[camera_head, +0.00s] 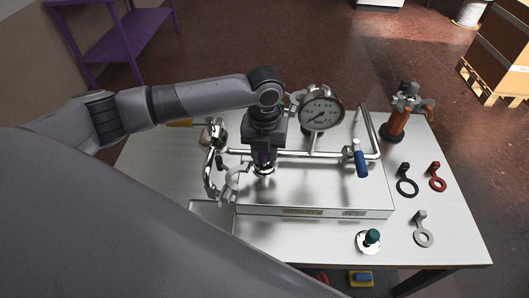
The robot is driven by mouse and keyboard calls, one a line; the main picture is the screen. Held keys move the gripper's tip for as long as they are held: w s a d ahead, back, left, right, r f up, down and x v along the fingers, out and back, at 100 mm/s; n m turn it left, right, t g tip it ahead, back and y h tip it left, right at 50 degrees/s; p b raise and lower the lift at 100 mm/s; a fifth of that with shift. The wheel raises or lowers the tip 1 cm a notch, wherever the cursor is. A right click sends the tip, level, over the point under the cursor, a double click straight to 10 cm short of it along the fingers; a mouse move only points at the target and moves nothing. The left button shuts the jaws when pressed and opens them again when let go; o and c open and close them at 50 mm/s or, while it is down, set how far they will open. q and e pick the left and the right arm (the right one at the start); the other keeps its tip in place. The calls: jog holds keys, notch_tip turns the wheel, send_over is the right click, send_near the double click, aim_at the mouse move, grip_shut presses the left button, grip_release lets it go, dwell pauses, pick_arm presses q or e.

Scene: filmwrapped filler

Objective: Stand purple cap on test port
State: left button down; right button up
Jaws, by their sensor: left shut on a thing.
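My left gripper (263,160) points down over the middle of the metal pipe rig. It is shut on the purple cap (262,157), which shows as a small dark purple patch between the fingers. A shiny metal fitting, seemingly the test port (264,171), is right below the fingertips. The gripper hides part of both, so I cannot tell whether the cap touches the port or sits on it. My right gripper is not in view.
A pressure gauge (321,108) stands close right of the gripper. A blue-handled valve (361,161) is on the pipe. Black (406,183), red (437,178) and grey (422,232) ringed pieces lie at right. A teal-topped fitting (371,238) is at front.

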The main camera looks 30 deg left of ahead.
pick_arm(q)
jog(key=shift+f, duration=0.15)
jog(key=c, duration=0.7)
grip_release()
jog(key=shift+c, duration=0.2)
